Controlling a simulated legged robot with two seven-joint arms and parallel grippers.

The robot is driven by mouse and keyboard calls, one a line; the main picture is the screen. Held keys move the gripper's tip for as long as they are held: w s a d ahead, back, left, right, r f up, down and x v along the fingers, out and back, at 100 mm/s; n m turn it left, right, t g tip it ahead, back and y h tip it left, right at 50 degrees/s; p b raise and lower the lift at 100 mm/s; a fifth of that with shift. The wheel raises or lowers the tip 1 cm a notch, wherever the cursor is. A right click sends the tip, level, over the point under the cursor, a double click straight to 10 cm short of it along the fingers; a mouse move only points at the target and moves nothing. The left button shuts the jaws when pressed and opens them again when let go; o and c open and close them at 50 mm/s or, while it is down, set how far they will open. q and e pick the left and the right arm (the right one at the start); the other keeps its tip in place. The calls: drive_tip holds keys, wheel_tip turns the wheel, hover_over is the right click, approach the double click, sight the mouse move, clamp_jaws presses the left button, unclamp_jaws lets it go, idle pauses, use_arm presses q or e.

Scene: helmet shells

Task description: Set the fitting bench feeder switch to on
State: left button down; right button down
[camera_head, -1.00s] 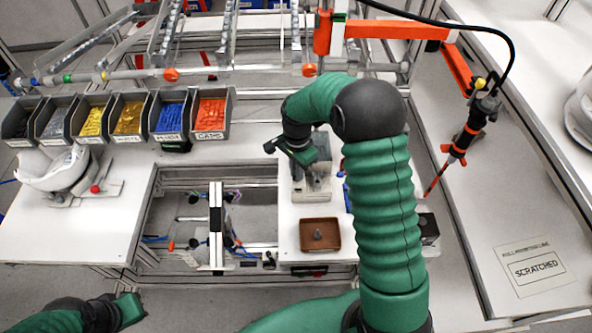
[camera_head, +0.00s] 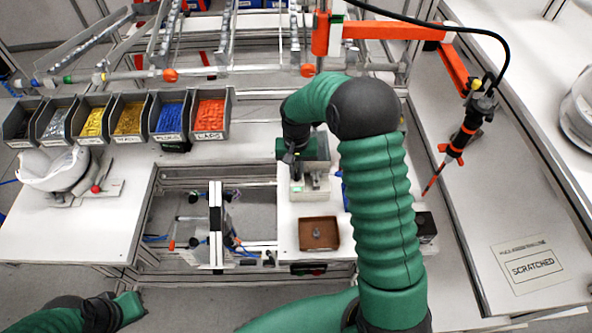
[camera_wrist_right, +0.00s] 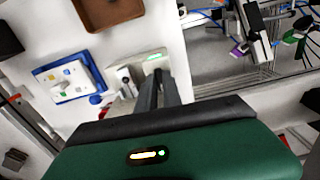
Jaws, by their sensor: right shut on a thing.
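A light grey bench unit (camera_head: 314,187), apparently the feeder switch unit, stands on the right bench behind a brown tray. In the right wrist view a pale plate with a small green light (camera_wrist_right: 154,57) shows just beyond my fingertips. My right gripper (camera_head: 293,170) points down at this unit from above. In the right wrist view its dark fingers (camera_wrist_right: 158,82) are close together, shut on a small part of the unit, apparently the switch lever, which they mostly hide. The switch's position cannot be read. My left gripper (camera_head: 130,307) is at the lower left, away from the benches; its jaws are unclear.
The brown tray (camera_head: 333,234) holds a small grey part. A blue-edged panel (camera_wrist_right: 70,78) lies beside the unit. Several parts bins (camera_head: 170,138) stand at the back left, near a white helmet shell (camera_head: 50,170). A hanging screwdriver (camera_head: 462,140) is at the right. A gap with a fixture (camera_head: 217,225) separates the benches.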

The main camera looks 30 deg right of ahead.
sight(296, 173)
drive_tip(key=shift+w+d+r+n, duration=0.15)
drive_tip(key=shift+w+r+n, duration=0.05)
drive_tip(key=shift+w+n, duration=0.1)
idle(0.4)
drive_tip(key=c, duration=1.5)
unclamp_jaws()
drive_tip(key=shift+f, duration=0.2)
drive_tip(key=shift+s, duration=0.1)
wheel_tip(296, 173, up, 17)
drive_tip(key=b, duration=0.3)
drive_tip(key=shift+f, duration=0.15)
